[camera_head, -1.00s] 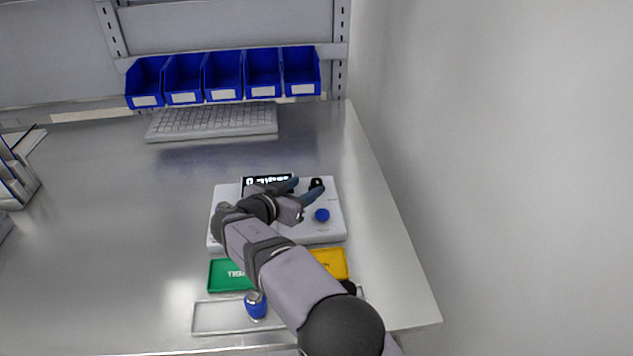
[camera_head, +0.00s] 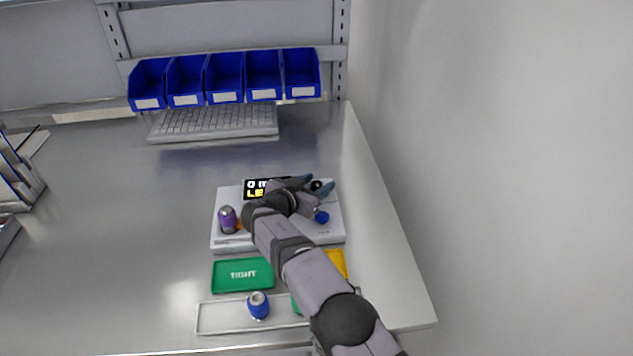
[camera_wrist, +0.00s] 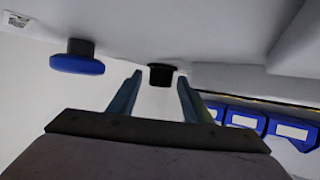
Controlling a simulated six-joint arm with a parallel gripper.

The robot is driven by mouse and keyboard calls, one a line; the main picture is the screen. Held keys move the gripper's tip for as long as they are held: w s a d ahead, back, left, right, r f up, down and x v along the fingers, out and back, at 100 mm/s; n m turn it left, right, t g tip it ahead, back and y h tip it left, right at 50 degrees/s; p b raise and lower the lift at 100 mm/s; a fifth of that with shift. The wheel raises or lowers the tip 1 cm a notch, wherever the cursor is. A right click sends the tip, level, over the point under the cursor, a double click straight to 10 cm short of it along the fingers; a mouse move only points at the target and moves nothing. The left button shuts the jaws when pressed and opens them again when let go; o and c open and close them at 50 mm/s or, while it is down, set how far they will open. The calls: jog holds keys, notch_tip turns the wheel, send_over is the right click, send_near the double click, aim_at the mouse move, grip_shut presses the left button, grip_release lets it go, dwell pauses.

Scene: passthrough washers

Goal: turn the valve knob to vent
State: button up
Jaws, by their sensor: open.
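The white tester box (camera_head: 230,244) sits on the bench with a black knob (camera_head: 317,185) at its back right and a blue knob (camera_head: 322,217) in front of it. I take the black knob to be the valve knob; its markings are too small to read. My gripper (camera_head: 315,187) is open, its fingers on either side of the black knob. In the wrist view, the black knob (camera_wrist: 161,76) lies between the fingertips (camera_wrist: 159,84), with visible gaps. The blue knob (camera_wrist: 76,62) is to the left. A display (camera_head: 258,188) is partly hidden by my arm.
A purple fitting (camera_head: 228,219) stands on the box's left side. In front lie a green TIGHT tray (camera_head: 242,275), a partly hidden yellow tray (camera_head: 337,263), and a grey tray (camera_head: 220,316) holding a blue fitting (camera_head: 258,305). Blue bins (camera_head: 224,78) line the back.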

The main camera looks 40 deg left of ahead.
jog(key=shift+w, duration=0.1)
jog(key=shift+c, duration=0.3)
jog(key=c, duration=1)
jog(key=y+b, duration=0.1)
jog(key=b, duration=0.2)
jog(key=n+y+b, duration=0.1)
jog(key=b, duration=0.3)
jog(key=shift+f+n, duration=0.3)
jog(key=shift+f, duration=0.05)
jog(key=n+y+b, duration=0.1)
jog(key=b, duration=0.3)
jog(key=shift+g, duration=0.3)
jog(key=n+y+b, duration=0.1)
jog(key=b, duration=0.2)
jog(key=shift+d, duration=0.1)
jog(key=n+g+y+b, duration=0.1)
jog(key=b, duration=0.2)
jog(key=shift+r+n+y, duration=0.1)
jog(key=shift+n+y, duration=0.2)
jog(key=shift+y, duration=0.1)
jog(key=shift+r+n+g+y+b, duration=0.2)
jog(key=shift+n+g+y+b, duration=0.3)
jog(key=shift+n+g+y, duration=0.4)
jog(key=shift+n, duration=0.3)
